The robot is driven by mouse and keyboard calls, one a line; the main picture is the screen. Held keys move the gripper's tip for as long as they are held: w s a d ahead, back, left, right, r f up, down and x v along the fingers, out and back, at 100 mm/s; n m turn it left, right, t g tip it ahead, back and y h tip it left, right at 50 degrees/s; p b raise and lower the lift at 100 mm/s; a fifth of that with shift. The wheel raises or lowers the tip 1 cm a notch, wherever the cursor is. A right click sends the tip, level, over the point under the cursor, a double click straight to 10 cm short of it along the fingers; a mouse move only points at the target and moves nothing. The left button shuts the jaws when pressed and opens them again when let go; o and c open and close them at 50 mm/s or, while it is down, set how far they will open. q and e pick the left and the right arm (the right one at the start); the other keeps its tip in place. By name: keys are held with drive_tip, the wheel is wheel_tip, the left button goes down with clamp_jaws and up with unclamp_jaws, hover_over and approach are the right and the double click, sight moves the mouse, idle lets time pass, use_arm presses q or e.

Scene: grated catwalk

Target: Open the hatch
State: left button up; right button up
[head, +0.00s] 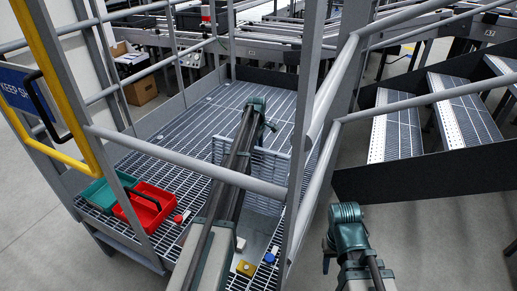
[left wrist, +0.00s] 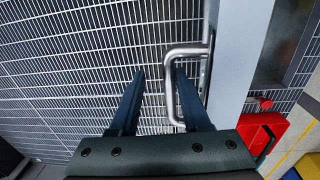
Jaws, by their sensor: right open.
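The hatch looks like the pale grated panel (head: 262,165) in the catwalk deck, partly behind my left arm; it seems tilted up, but I cannot tell how far. In the left wrist view, grating (left wrist: 75,70) fills the left side, and a bent metal handle (left wrist: 170,90) stands beside a grey frame bar. My left gripper (left wrist: 159,75) is open there, its fingers apart, with the handle near the right finger; contact is unclear. In the head view the left gripper (head: 268,122) is over the deck beyond the rail. My right gripper (head: 328,262) is open and empty, outside the railing.
Grey railings (head: 185,160) cross in front of the deck. A red tray (head: 147,207) and a green tray (head: 100,194) stand at the left. A yellow block (head: 246,268) and a blue piece (head: 270,257) lie low near my left arm. Steps (head: 395,130) rise at right.

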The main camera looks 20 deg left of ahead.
use_arm(q)
drive_tip(key=r+p, duration=0.7)
drive_tip(key=shift+s+r+p, duration=0.2)
drive_tip(key=shift+r+p, duration=0.1)
drive_tip(key=shift+f, duration=0.1)
